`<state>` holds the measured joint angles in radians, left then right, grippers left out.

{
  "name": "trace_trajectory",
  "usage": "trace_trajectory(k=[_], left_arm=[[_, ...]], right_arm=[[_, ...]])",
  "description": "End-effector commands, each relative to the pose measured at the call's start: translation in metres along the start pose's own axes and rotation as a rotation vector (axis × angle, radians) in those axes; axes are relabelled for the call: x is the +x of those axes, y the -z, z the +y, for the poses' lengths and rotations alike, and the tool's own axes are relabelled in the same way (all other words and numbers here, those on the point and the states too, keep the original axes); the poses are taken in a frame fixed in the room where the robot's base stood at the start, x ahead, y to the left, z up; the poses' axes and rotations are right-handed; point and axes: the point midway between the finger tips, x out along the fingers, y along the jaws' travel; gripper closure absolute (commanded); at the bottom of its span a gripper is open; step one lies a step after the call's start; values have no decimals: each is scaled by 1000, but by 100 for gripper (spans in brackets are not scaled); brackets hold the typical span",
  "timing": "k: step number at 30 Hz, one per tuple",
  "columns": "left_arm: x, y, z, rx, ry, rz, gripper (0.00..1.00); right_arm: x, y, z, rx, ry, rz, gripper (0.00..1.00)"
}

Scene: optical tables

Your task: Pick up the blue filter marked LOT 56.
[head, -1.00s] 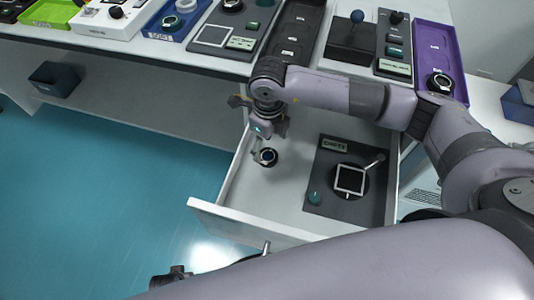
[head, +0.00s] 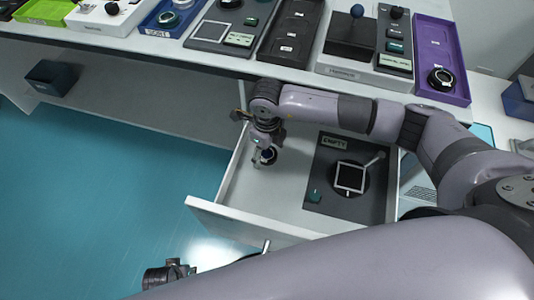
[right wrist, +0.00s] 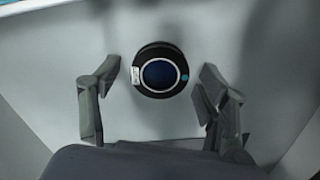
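A round black-rimmed filter with a dark blue centre (right wrist: 159,72) lies on the floor of the open white drawer (head: 292,195). It has a small white label on its left edge, too small to read, and a teal dot at its right. In the head view the filter (head: 269,157) is partly covered by my right gripper (head: 261,158). In the right wrist view my right gripper (right wrist: 158,100) is open, its fingers on either side of the filter and apart from it. At the bottom of the head view, a dark gripper part (head: 168,275) of mine shows; its fingers are unclear.
A dark panel (head: 320,190) with a square frame and a label reading EMPTY fills the drawer's right side. The tabletop behind holds a purple tray (head: 440,50), a black tray (head: 290,35) and several devices. The drawer walls stand close around my right gripper.

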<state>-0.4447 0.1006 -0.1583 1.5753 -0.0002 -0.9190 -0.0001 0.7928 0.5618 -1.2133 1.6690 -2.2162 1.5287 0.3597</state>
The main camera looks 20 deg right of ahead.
Motion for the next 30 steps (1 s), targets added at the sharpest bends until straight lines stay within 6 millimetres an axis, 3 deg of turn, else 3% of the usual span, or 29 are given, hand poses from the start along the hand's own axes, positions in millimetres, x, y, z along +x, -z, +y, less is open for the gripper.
trace_trajectory(k=[20,30], left_arm=[[0,0,0,0,0,0,60],[0,0,0,0,0,0,60]], right_arm=[[0,0,0,0,0,0,79],[-4,1,0,0,0,-1,80]])
